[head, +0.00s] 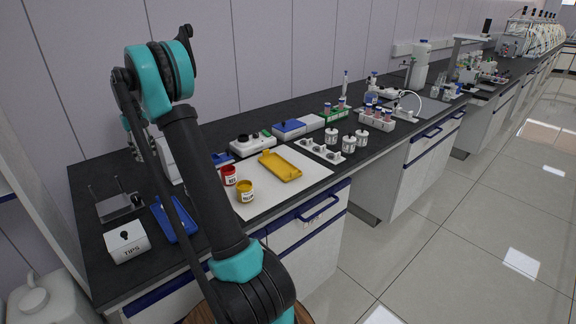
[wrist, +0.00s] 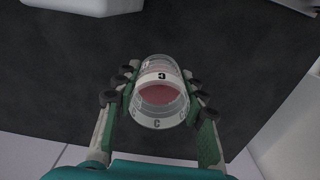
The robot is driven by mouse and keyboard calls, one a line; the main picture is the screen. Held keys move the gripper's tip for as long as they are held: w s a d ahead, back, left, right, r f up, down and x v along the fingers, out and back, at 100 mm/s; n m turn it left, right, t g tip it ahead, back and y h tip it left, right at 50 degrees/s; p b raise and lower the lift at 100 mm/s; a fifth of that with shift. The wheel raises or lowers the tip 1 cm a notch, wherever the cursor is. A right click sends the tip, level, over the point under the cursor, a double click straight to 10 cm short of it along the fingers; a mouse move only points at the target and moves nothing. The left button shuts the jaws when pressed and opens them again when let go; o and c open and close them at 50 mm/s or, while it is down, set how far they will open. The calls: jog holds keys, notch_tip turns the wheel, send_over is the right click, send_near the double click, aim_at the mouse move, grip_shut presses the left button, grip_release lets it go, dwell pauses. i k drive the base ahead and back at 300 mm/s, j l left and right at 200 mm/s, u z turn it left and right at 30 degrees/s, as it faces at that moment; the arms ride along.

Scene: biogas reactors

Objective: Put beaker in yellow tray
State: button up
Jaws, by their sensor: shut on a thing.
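The yellow tray (head: 280,166) lies on a white mat on the dark bench in the head view, and nothing shows in it. My gripper (wrist: 160,80) is shut on the beaker (wrist: 158,97) in the wrist view, one finger on each side. The beaker is clear, with "C" markings and a pinkish tint inside. Dark bench surface shows behind it. In the head view my arm hides the beaker, and my fingers cannot be made out there.
A red jar (head: 229,175) and a yellow jar (head: 246,192) stand just left of the tray. A blue tray (head: 174,219) and a TIPS box (head: 127,243) are at the left.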

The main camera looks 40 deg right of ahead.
aim_at(279, 167)
jog(key=k+l+z, duration=0.45)
jog(key=l+u, duration=0.2)
jog(key=l, duration=0.55)
jog(key=k+l+u, duration=0.2)
jog(key=l, duration=0.6)
jog(key=i, duration=0.1)
